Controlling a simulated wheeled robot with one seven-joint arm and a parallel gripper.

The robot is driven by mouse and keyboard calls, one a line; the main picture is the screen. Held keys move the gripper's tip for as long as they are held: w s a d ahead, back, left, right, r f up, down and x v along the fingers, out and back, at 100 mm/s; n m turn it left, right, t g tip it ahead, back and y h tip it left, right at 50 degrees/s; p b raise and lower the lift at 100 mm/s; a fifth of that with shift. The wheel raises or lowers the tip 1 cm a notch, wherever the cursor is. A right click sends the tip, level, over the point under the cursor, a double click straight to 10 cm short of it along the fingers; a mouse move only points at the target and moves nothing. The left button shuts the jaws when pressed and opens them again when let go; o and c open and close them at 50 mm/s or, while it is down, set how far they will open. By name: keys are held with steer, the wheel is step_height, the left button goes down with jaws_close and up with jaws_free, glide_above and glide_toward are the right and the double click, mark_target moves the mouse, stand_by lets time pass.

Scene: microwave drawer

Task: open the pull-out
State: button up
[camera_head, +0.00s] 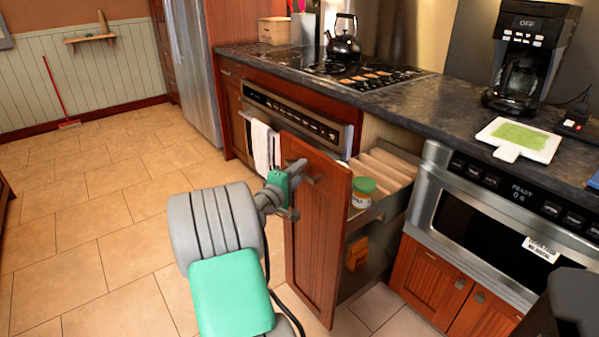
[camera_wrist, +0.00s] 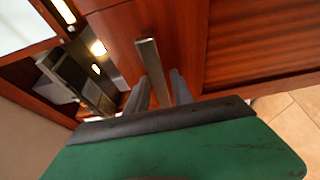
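The pull-out (camera_head: 318,230) is a tall wooden-fronted cabinet unit between the oven and the microwave drawer. In the head view it stands well out from the counter, with its inside showing. A green-lidded jar (camera_head: 362,191) and tan boards or dividers are in its upper tier; an orange-brown item (camera_head: 357,252) is below. My gripper (camera_head: 296,189) is at the metal handle on its front. In the wrist view the handle bar (camera_wrist: 151,62) runs between the two fingers (camera_wrist: 160,88), which lie close on both sides. The exact contact is partly hidden.
The oven (camera_head: 300,122) with a white towel (camera_head: 262,147) is left of the pull-out. The microwave drawer (camera_head: 490,215) is right. The dark counter (camera_head: 440,110) holds a kettle, coffee maker and white board. Tiled floor (camera_head: 110,215) is clear at the left.

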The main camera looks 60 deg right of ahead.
jaws_close()
stand_by(1.1)
